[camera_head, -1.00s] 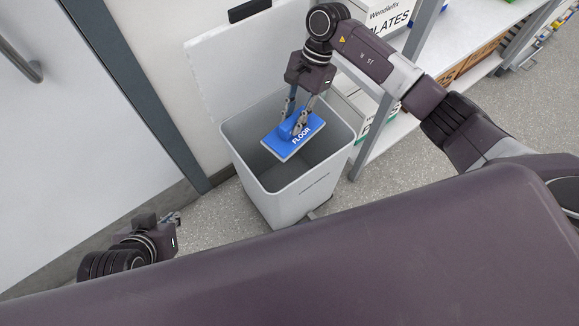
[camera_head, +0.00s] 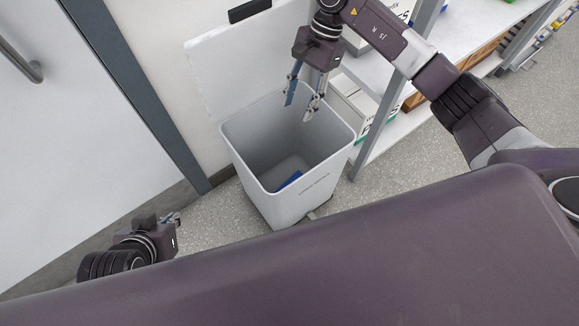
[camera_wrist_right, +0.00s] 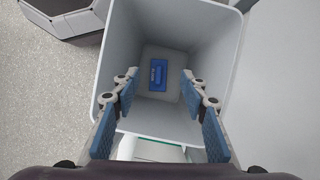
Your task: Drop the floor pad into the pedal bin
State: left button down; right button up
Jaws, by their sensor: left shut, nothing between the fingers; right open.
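The pedal bin (camera_head: 300,203) is a light grey open-topped box with its lid (camera_head: 232,62) raised against the wall. The blue floor pad (camera_head: 290,180) lies inside at the bottom, mostly hidden by the front wall in the head view. The right wrist view shows the whole pad (camera_wrist_right: 158,75) flat on the bin floor. My right gripper (camera_head: 298,112) is open and empty above the back part of the bin's opening; its fingers also frame the right wrist view (camera_wrist_right: 160,105). My left gripper (camera_head: 177,218) is shut and empty, low to the left of the bin.
A shelf unit with a grey post (camera_head: 378,120) stands close on the bin's right, holding white boxes (camera_head: 362,97). A door (camera_head: 90,110) and its dark frame are on the left. Speckled floor (camera_head: 415,152) is free to the right.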

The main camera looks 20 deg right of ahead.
jog(key=v, duration=0.6)
jog(key=shift+r, duration=0.15)
jog(key=shift+d, duration=0.1)
